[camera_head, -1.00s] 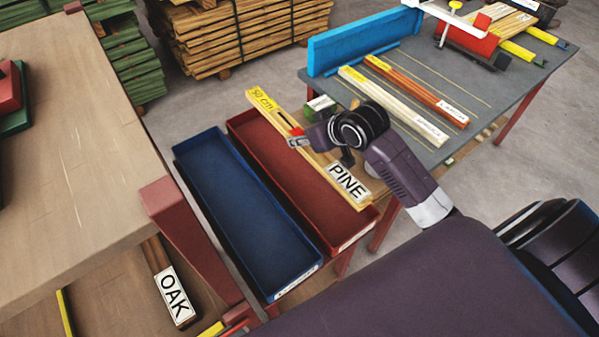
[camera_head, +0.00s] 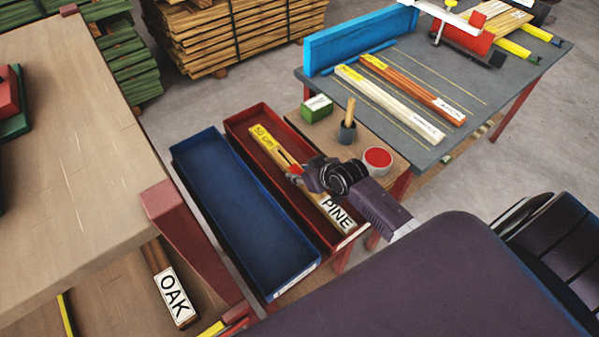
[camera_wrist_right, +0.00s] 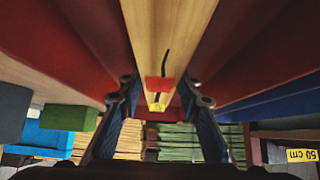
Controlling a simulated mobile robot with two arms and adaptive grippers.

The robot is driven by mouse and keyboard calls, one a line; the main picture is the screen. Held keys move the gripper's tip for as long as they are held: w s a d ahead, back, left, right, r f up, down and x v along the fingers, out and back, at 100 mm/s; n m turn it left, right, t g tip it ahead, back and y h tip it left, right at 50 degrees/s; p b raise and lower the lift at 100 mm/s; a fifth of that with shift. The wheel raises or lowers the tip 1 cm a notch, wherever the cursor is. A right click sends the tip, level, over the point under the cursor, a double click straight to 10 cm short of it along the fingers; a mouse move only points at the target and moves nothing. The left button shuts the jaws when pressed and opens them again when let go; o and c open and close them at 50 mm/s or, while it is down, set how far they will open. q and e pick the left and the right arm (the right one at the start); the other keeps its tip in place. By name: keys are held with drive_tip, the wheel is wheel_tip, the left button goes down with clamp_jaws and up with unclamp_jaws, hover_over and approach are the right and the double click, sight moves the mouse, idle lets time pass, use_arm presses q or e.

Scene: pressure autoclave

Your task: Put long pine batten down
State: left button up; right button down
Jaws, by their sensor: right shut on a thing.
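The long pine batten (camera_head: 262,140) is pale wood with a yellow 50 cm mark at its far end and a white PINE label near its near end. It lies lengthwise within the outline of the red tray (camera_head: 288,138). I cannot tell whether it touches the tray floor. My right gripper (camera_head: 298,174) is shut on the batten, towards its far half. In the right wrist view the batten (camera_wrist_right: 168,35) runs between the two fingers (camera_wrist_right: 160,105), with red tray walls on both sides. My left gripper is not in view.
An empty blue tray (camera_head: 240,210) stands left of the red tray. An OAK-labelled piece (camera_head: 174,294) lies on the lower left shelf.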

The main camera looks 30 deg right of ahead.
drive_tip(key=c, duration=1.4)
unclamp_jaws()
drive_tip(key=v, duration=1.2)
drive_tip(key=shift+r, duration=0.1)
